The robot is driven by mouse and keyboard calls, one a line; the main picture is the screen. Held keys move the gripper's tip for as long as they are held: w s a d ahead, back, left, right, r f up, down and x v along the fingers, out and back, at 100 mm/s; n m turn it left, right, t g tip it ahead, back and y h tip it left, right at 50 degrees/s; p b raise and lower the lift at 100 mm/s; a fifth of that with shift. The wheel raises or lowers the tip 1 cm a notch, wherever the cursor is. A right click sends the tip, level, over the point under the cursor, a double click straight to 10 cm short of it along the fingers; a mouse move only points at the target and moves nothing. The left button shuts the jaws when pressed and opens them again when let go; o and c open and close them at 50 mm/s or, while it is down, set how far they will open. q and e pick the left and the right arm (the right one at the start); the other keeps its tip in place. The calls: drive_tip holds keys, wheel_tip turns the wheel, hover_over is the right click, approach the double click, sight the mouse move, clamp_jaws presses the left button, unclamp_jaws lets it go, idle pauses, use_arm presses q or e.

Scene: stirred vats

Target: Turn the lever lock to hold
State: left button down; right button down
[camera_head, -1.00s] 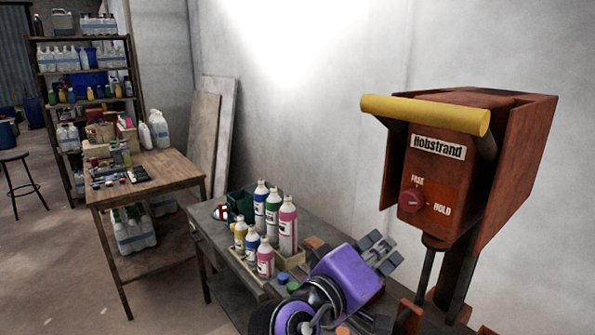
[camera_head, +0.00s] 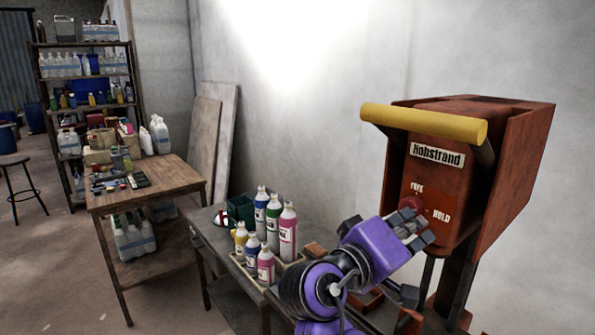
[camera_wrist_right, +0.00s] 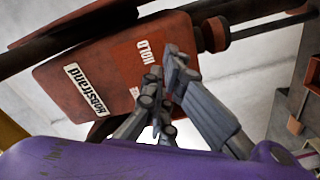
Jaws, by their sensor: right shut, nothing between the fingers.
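The lever lock is a small red knob (camera_head: 410,203) on the front of a rust-red machine head (camera_head: 485,170) labelled Hobstrand. FREE is printed above the knob and HOLD to its right. A yellow bar handle (camera_head: 425,122) spans the top front of the head. My right gripper (camera_head: 416,229), with its purple body, is shut just in front of the panel's lower part and partly covers the knob. In the right wrist view, the closed fingers (camera_wrist_right: 162,85) lie over the panel beside HOLD and hide the knob. I cannot tell its setting or whether they touch. My left gripper is out of view.
A grey bench (camera_head: 215,245) beside the machine bears several bottles (camera_head: 289,232) and a green crate (camera_head: 240,209). A wooden table (camera_head: 170,180) with small goods and a loaded shelf rack stand at the left. Plain wall is behind the machine.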

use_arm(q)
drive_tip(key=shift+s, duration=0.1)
use_arm(e)
drive_tip(key=shift+d+r, duration=0.15)
drive_tip(key=shift+r, duration=0.2)
idle(0.4)
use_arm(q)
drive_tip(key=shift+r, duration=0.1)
use_arm(e)
drive_tip(key=shift+p, duration=0.35)
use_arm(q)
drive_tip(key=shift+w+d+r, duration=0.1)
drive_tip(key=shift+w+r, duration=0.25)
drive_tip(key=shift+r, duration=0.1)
use_arm(e)
drive_tip(key=shift+w+f, duration=0.1)
drive_tip(key=shift+f, duration=0.05)
use_arm(q)
drive_tip(key=shift+p, duration=0.35)
use_arm(e)
drive_tip(key=shift+f, duration=0.1)
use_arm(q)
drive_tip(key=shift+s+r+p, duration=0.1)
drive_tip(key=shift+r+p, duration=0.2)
use_arm(e)
drive_tip(key=shift+w+f, duration=0.3)
drive_tip(key=shift+f, duration=0.1)
